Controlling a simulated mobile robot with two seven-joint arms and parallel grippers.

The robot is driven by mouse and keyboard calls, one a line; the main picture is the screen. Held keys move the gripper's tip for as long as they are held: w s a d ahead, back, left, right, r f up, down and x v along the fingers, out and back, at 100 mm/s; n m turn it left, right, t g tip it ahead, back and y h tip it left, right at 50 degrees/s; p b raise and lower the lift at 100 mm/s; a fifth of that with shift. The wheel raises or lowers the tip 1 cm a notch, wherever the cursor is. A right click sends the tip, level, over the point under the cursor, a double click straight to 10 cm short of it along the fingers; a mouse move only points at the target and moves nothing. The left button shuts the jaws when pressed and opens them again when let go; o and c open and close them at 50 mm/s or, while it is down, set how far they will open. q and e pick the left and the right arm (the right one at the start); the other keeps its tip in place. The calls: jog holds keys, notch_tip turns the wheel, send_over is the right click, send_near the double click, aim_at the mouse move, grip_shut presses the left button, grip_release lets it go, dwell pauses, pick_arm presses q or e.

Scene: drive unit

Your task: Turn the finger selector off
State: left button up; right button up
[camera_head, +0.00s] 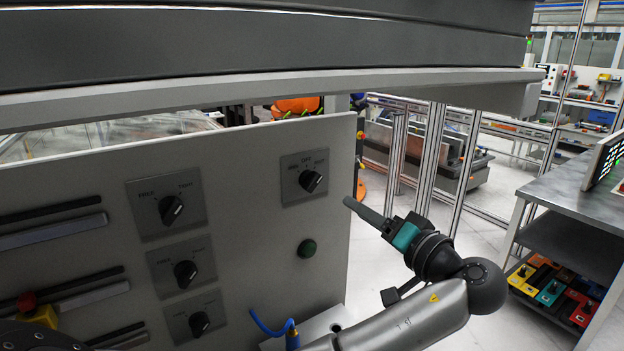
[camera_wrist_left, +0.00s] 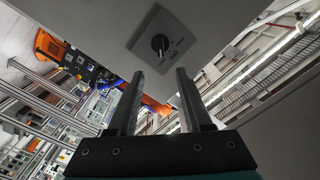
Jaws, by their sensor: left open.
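Several black rotary selectors sit on a pale upright panel (camera_head: 240,240). One selector (camera_head: 310,180) is at the panel's upper right on a grey square plate; its label seems to have OFF at the top middle, and its knob points to the upper right. A selector on a square plate (camera_wrist_left: 160,43) also shows ahead of the fingers in the left wrist view. Small print makes it hard to tell which one is the finger selector. My left gripper (camera_head: 352,205) is right of the upper-right selector, apart from it. Its two fingers (camera_wrist_left: 160,75) are spread and empty.
Three more selectors (camera_head: 171,209) stand in a column on the left. A grey beam (camera_head: 240,95) overhangs the panel. Free room lies right of the panel edge.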

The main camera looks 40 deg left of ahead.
aim_at(317, 183)
pick_arm(q)
jog(key=p+x, duration=0.2)
jog(key=x, duration=1)
jog(key=shift+w+a+p, duration=0.1)
jog(key=shift+a+p, duration=0.3)
jog(key=shift+w+a, duration=0.15)
jog(key=shift+a, duration=0.4)
jog(key=shift+c, duration=0.3)
grip_shut()
